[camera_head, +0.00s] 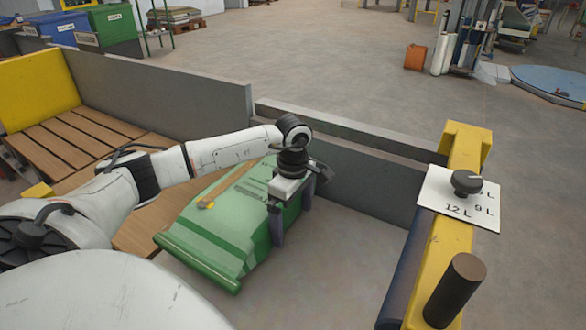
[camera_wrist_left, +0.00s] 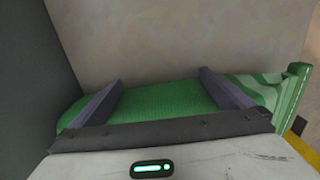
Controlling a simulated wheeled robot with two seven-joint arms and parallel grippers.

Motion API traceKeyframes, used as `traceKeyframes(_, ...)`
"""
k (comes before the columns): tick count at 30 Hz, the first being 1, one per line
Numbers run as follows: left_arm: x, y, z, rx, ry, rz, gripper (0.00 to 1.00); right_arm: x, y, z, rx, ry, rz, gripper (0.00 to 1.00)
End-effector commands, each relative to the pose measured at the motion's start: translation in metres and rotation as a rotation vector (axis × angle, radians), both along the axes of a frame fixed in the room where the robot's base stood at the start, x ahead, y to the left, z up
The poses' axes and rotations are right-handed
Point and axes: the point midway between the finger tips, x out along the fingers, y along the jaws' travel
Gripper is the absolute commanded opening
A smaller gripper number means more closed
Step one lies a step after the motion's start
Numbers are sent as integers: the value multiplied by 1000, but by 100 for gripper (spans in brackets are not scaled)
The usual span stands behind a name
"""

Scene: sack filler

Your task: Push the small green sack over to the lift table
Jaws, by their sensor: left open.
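The green sack (camera_head: 225,215) lies in the middle of the head view, at the near right end of a wooden slatted surface (camera_head: 75,143). A tan strip lies across its top. My left gripper (camera_head: 292,212) is over the sack's right end, fingers pointing down and apart. In the left wrist view, the sack (camera_wrist_left: 165,97) shows behind and between the two spread fingers of the gripper (camera_wrist_left: 162,78). I cannot tell whether the fingers touch it. No part is clearly identifiable as the lift table. My right gripper does not show.
Grey low walls (camera_head: 165,88) run behind the slats and sack. A yellow panel (camera_head: 38,88) closes the slats' far left end. A yellow post (camera_head: 450,235) with a white dial plate (camera_head: 432,190) stands at right. Open floor (camera_head: 340,75) lies beyond the walls.

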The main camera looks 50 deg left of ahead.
Motion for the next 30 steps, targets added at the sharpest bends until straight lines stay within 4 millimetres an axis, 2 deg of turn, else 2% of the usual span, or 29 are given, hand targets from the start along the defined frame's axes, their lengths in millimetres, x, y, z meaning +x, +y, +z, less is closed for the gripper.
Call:
traceKeyframes(8,-2,7,-1,5,2,4,100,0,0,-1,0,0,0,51)
traceKeyframes(30,-22,86,-1,5,1,5,100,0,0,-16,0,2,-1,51)
